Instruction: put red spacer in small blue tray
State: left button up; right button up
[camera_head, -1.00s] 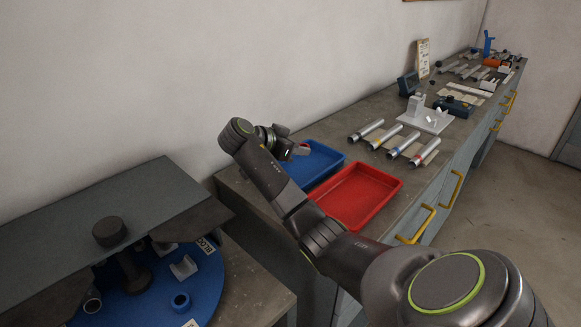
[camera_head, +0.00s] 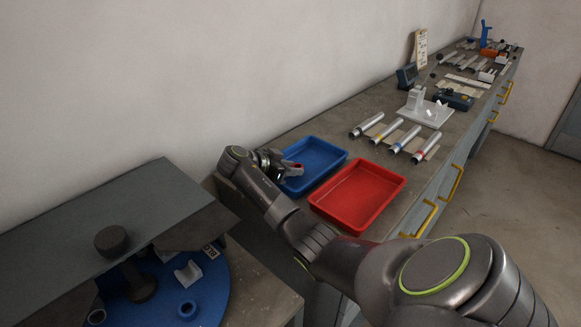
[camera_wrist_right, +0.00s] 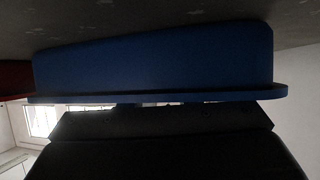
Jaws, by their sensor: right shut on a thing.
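The small blue tray (camera_head: 338,154) stands on the bench, to the left of and behind the red tray. My right gripper (camera_head: 292,169) is at the near left part of the blue tray, its jaws reaching over the rim. In the right wrist view the blue tray (camera_wrist_right: 150,65) fills the middle, and the spacer cannot be made out. My left gripper is not in view.
The red tray (camera_head: 358,194) sits right beside the blue one. Several silver tubes with coloured bands (camera_head: 383,133) and a white fixture (camera_head: 425,110) stand further along the bench. A blue round table (camera_head: 211,287) is at the lower left. The wall runs close behind the bench.

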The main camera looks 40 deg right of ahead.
jog(key=shift+f, duration=0.25)
jog(key=o, duration=0.7)
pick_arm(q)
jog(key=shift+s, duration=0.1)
pick_arm(e)
jog(key=shift+o, duration=1.2)
